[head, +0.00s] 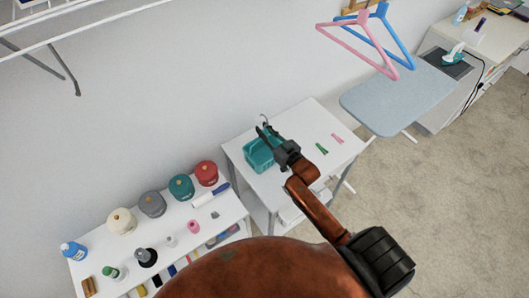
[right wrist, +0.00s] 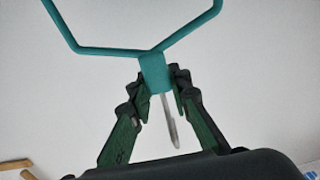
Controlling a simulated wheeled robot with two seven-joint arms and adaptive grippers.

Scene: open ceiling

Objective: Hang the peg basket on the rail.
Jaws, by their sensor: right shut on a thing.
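The peg basket (head: 258,157) is teal and shows at the white table, with a thin hook standing up above it. My right gripper (head: 268,136) is at the top of the basket, partly covering it. In the right wrist view, the fingers (right wrist: 157,80) are shut on the teal collar (right wrist: 154,70) where the basket's handle meets its metal hook (right wrist: 170,120). Whether the basket touches the table is unclear. A white rail (head: 95,24) runs across the top left of the head view, well away from the basket. My left gripper is out of view.
A green peg (head: 321,148) and a pink peg (head: 337,138) lie on the white table (head: 312,118). Pink and blue hangers (head: 360,42) hang above an ironing board (head: 395,100). A low shelf (head: 190,220) holds several lidded jars and bottles.

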